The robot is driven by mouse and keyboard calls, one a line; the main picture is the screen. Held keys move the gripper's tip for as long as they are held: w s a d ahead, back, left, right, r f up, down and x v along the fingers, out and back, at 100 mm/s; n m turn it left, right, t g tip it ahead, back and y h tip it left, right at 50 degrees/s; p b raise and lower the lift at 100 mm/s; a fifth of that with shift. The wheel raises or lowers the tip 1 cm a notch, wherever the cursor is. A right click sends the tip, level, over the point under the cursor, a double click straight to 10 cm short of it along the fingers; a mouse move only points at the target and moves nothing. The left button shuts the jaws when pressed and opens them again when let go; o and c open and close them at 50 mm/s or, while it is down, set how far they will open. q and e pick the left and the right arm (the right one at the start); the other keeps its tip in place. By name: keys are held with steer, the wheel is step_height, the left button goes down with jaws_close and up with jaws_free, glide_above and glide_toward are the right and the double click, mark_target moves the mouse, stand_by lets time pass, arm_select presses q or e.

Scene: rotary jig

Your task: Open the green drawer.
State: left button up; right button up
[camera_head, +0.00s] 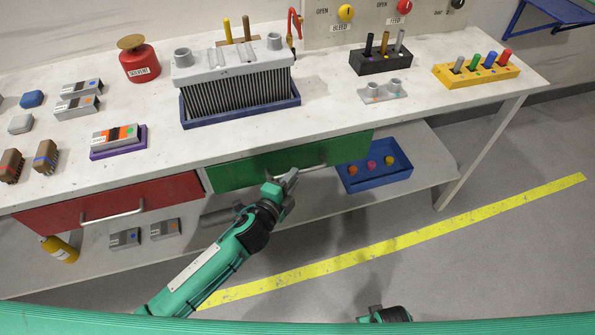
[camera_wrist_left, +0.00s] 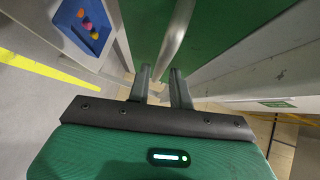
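The green drawer (camera_head: 245,170) sits under the front edge of the white table, right of the red drawer, and its front looks flush with the table. Its pale bar handle (camera_head: 312,168) also shows in the left wrist view (camera_wrist_left: 178,35). My left gripper (camera_head: 290,178) is at the left part of this handle. In the left wrist view, its two fingers (camera_wrist_left: 160,82) are apart, and the handle's lower end lies in line with the gap between them. I cannot tell whether they touch it. A dark piece of my right arm shows at the bottom; its fingers are unclear.
The red drawer (camera_head: 85,203) is shut. A blue bin (camera_head: 350,183) with several coloured items stands on the lower shelf (camera_head: 425,170) at right. Grey boxes and a yellow bottle (camera_head: 60,249) lie below the red drawer. The floor in front is free.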

arm_select(q)
steer(key=x, duration=0.3)
steer(key=shift+w, duration=0.1)
steer(key=shift+w+d, duration=0.1)
steer(key=shift+w, duration=0.05)
arm_select(e)
steer(key=shift+w+r, duration=0.25)
steer(key=shift+r, duration=0.05)
arm_select(q)
jaws_close()
arm_select(e)
steer(key=shift+s+f, duration=0.15)
steer(key=shift+s, duration=0.05)
